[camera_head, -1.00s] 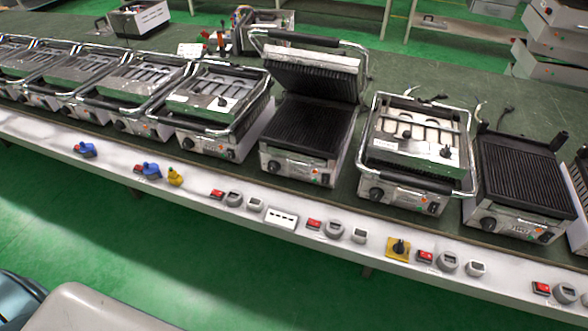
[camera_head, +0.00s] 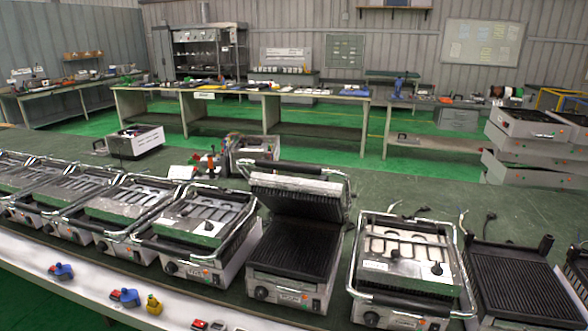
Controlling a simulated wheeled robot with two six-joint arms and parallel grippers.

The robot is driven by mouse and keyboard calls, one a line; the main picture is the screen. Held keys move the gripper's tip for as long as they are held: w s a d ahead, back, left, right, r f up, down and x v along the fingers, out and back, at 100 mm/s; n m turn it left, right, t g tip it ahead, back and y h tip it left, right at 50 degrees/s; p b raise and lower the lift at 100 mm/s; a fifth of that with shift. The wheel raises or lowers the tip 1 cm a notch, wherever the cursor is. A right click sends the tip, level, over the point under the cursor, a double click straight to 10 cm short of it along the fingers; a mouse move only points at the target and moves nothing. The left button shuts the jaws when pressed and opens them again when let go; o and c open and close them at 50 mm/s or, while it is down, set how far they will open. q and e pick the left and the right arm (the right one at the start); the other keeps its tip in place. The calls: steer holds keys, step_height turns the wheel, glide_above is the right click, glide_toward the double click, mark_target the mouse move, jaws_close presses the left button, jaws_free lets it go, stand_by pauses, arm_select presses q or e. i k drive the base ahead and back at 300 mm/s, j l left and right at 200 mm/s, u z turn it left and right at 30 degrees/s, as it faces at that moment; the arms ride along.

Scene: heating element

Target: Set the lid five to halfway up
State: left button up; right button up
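A row of contact grills stands on the green bench. The grill at centre (camera_head: 290,290) has its lid (camera_head: 305,202) raised and tilted, showing a dark ribbed underside above a dark ribbed lower plate (camera_head: 290,246). The grill to its right has its lid (camera_head: 405,250) down, with a chrome handle frame around it. Several grills to the left also have lids down, the nearest being this lid (camera_head: 200,218). The grill at the right (camera_head: 520,278) shows a bare ribbed plate and no lid. I see no number marking lid five. Neither gripper is in view.
Blue knobs (camera_head: 124,297) and a yellow knob (camera_head: 154,304) sit on the white front ledge (camera_head: 85,286). Behind the grills, the bench (camera_head: 400,185) has clear room. A metal box (camera_head: 136,142) and stacked grey units (camera_head: 535,145) stand farther back.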

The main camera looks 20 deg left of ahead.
mark_target(229, 213)
steer(key=u, duration=1.3)
